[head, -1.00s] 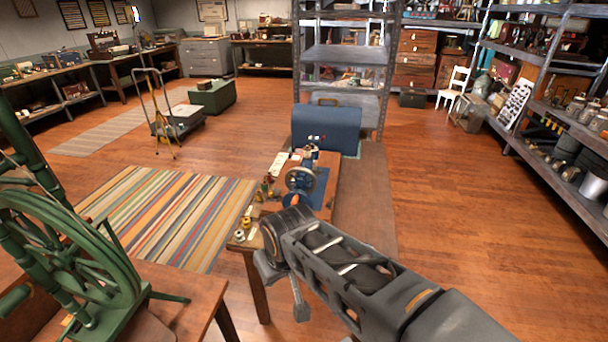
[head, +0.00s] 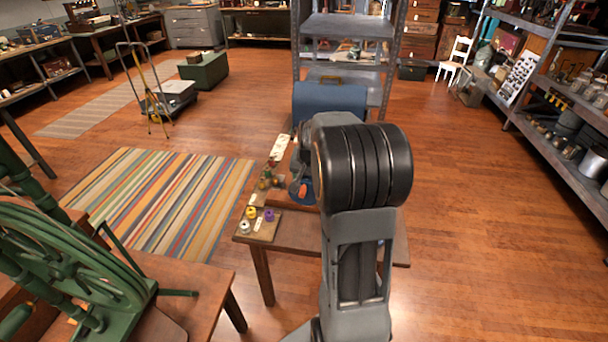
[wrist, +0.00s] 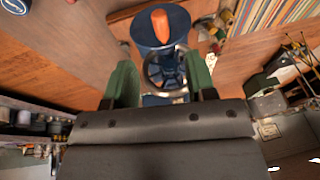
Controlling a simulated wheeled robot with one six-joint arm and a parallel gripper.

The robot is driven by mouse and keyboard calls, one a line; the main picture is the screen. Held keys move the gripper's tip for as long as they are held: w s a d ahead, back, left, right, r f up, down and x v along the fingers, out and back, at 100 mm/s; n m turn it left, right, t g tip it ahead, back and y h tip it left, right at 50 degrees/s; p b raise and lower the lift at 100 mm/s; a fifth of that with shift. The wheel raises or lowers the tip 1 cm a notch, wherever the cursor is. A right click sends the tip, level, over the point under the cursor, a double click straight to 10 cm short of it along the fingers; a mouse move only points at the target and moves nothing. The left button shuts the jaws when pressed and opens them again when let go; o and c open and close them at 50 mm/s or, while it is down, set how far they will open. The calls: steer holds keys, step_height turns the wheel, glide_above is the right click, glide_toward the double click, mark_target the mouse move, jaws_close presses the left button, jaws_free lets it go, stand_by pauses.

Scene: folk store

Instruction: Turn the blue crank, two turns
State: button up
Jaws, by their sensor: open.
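I cannot tell how near the fingers are to the wheel. In the head view a small part of the blue device (head: 305,191) shows on the wooden table (head: 300,232); my arm hides the rest, and my gripper.
Several spools, one purple (head: 269,214), stand on a small board (head: 257,228) at the table's front left corner. A blue case (head: 330,98) stands behind the table. A green spinning wheel (head: 75,265) is at the left. Floor is open at the right.

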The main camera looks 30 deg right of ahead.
mark_target(302, 192)
steer(key=shift+b+x, duration=2.75)
steer(key=shift+x, duration=1.9)
steer(key=shift+f, duration=0.1)
steer(key=c, duration=0.8)
steer(key=shift+o, duration=0.2)
